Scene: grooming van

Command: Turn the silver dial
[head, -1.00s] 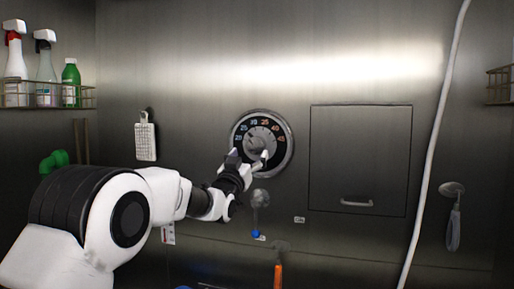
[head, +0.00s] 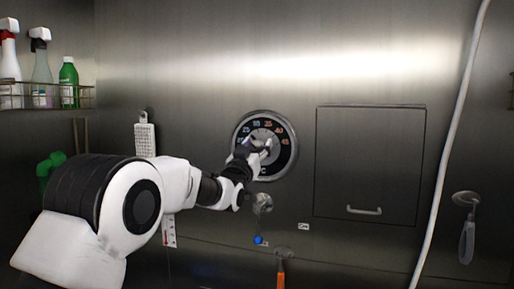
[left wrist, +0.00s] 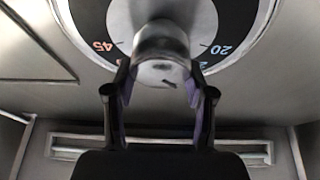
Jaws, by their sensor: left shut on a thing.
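The silver dial is a round knob at the centre of a black, numbered ring (head: 287,152) on the steel wall. In the head view my left gripper (head: 256,150) covers much of the knob from the lower left. In the left wrist view the silver dial (left wrist: 162,45) stands out from its face, with the numbers 45 and 20 showing on the ring. My left gripper (left wrist: 160,88) has one finger on each side of the dial and is shut on it. My right gripper is not in view.
A cabinet door (head: 370,160) with a handle is right of the dial. A white hose (head: 452,150) hangs farther right. A small knob with a blue tip (head: 258,240) hangs below the dial. A wire shelf (head: 45,96) holds bottles at the upper left.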

